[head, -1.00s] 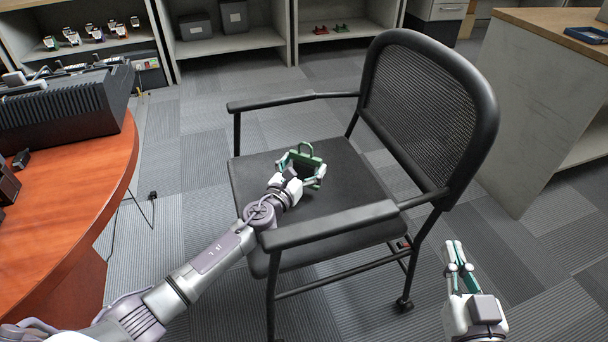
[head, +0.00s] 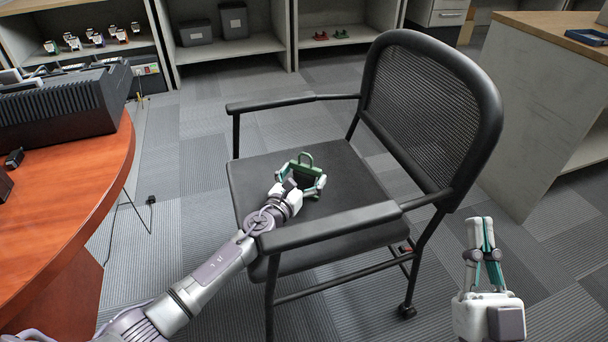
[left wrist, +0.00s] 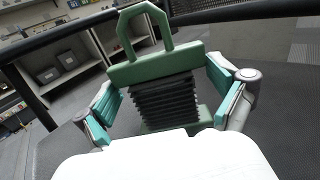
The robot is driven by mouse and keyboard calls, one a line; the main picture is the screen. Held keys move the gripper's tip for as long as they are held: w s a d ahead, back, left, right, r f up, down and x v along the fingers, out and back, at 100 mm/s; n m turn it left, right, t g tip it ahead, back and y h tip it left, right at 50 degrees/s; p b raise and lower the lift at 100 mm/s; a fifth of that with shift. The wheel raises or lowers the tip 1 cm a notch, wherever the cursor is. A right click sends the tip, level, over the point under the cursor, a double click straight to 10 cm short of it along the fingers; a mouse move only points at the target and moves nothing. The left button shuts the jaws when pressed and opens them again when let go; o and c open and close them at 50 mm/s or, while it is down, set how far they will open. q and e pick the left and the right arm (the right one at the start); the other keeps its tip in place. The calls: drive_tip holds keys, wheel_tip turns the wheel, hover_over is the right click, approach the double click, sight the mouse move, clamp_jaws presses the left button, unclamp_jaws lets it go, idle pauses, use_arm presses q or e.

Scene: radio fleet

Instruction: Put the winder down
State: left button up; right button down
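The winder (head: 305,168) is a green frame with a loop handle on top and a black ribbed middle. It is at the black seat (head: 350,185) of the armchair, with its handle up. My left gripper (head: 306,187) is around it, one finger at each side. In the left wrist view the winder (left wrist: 160,70) stands between the teal finger pads of the left gripper (left wrist: 162,100). Whether its underside touches the seat is hidden. My right gripper (head: 481,222) is at the lower right, empty, its fingers close together, away from the chair.
The chair's near armrest (head: 330,226) runs just right of my left arm, and its mesh backrest (head: 430,105) rises at the right. A wooden table (head: 75,190) with a black ribbed device (head: 60,108) is at the left. Shelves (head: 225,45) line the back.

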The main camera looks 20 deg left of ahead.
use_arm(q)
drive_tip(key=shift+r, duration=0.15)
use_arm(e)
drive_tip(key=shift+w+f, duration=0.1)
use_arm(q)
drive_tip(key=s, duration=0.2)
drive_tip(key=s+p, duration=0.1)
drive_tip(key=s, duration=0.1)
drive_tip(key=s+a, duration=0.1)
drive_tip(key=s, duration=0.1)
drive_tip(key=shift+s+a+p, duration=0.1)
drive_tip(key=shift+s+p, duration=0.15)
drive_tip(key=shift+p, duration=0.05)
drive_tip(key=s, duration=0.2)
drive_tip(key=s+a, duration=0.1)
drive_tip(key=s, duration=0.1)
drive_tip(key=shift+s, duration=0.65)
use_arm(e)
wheel_tip(320, 180, down, 6)
drive_tip(key=w+g+h, duration=0.1)
drive_tip(key=w+g, duration=0.1)
drive_tip(key=g, duration=0.2)
drive_tip(key=shift+d+h, duration=0.15)
drive_tip(key=shift+h, duration=0.15)
drive_tip(key=shift+w, duration=0.1)
